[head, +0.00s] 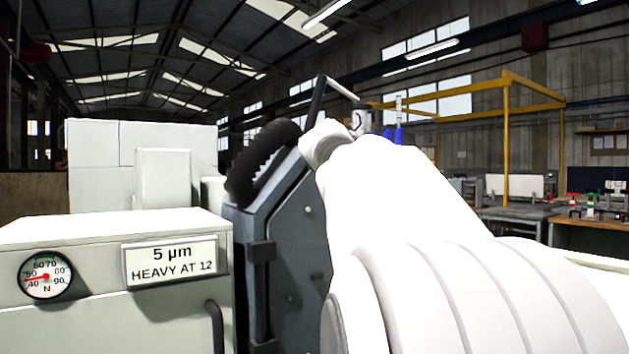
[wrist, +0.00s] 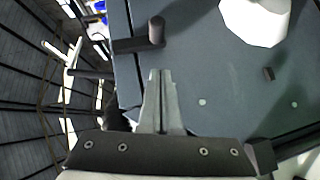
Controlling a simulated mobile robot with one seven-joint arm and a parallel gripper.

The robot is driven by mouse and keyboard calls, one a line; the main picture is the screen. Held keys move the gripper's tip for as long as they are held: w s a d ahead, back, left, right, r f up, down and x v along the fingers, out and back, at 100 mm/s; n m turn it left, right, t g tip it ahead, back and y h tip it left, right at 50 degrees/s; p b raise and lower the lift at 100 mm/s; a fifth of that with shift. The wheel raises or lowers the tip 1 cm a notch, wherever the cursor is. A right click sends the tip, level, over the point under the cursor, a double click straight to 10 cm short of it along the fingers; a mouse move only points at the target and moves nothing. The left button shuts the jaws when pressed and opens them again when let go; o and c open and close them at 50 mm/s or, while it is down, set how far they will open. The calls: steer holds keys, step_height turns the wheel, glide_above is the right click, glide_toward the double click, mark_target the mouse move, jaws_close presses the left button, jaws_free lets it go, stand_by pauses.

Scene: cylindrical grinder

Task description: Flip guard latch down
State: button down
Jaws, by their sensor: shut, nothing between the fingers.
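The grinder's guard is a dark blue-grey panel (wrist: 215,75) that fills the right of the wrist view; in the head view a dark grey casing (head: 292,235) stands left of my arm. A dark short bar with a round upright peg (wrist: 156,30), which looks like the guard latch, sits at the panel's edge in the wrist view. My gripper (wrist: 161,73) is shut and empty, its fingertips just below the peg in the picture. Whether they touch it I cannot tell. In the head view my white arm hides the gripper's fingers and most of the guard.
A black ribbed hose (head: 262,155) curves beside the casing. A pale machine cabinet (head: 70,300) with a gauge (head: 45,275) and a "5 µm HEAVY AT 12" sign (head: 171,262) stands at left. Workbenches (head: 520,212) and a yellow frame (head: 505,140) are farther back at right.

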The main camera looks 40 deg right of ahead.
steer(key=f+v, duration=0.1)
steer(key=v, duration=0.5)
steer(key=shift+a+r, duration=0.2)
steer(key=shift+r, duration=0.2)
steer(key=shift+s, duration=0.1)
steer(key=s+a+f+m+g+y, duration=0.2)
steer(key=s+a+f+y, duration=0.3)
steer(key=a+f, duration=0.6)
steer(key=s+a+f+m+g+y, duration=0.1)
steer(key=s+a+f+m+y, duration=0.15)
steer(key=s+a+f, duration=0.8)
steer(key=s+a+f+m+g+y, duration=0.3)
steer(key=a+f, duration=0.5)
steer(key=f, duration=0.7)
step_height(320, 180, up, 14)
steer(key=n+y+p, duration=0.1)
steer(key=p, duration=1.3)
steer(key=shift+s+a+t, duration=0.2)
steer(key=shift+t, duration=0.2)
